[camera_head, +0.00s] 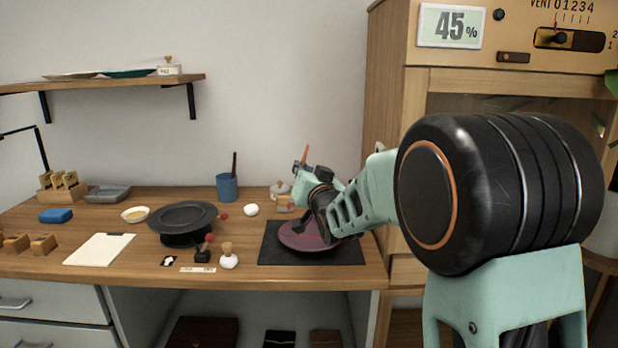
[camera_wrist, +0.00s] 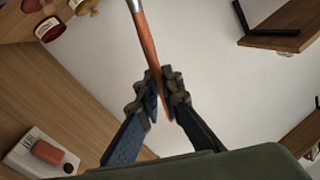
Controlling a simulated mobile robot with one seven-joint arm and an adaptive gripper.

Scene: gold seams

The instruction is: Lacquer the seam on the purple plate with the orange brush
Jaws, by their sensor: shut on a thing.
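The purple plate (camera_head: 292,239) lies flat on a dark mat at the right of the desk. My arm partly covers its right side, and a dark shadow or arm part crosses its top. I cannot make out the seam. My gripper (camera_head: 301,166) is above and behind the plate, apart from it. It is shut on the orange brush (camera_head: 306,152), which stands up from the jaws. In the wrist view my gripper (camera_wrist: 164,88) is closed around the orange handle of the brush (camera_wrist: 149,45), with a silver ferrule towards the top edge.
A dark plate (camera_head: 181,215) on a stand is left of the dark mat (camera_head: 345,251). A wooden cabinet (camera_head: 390,110) stands on the right. A shelf (camera_head: 110,86) hangs on the left.

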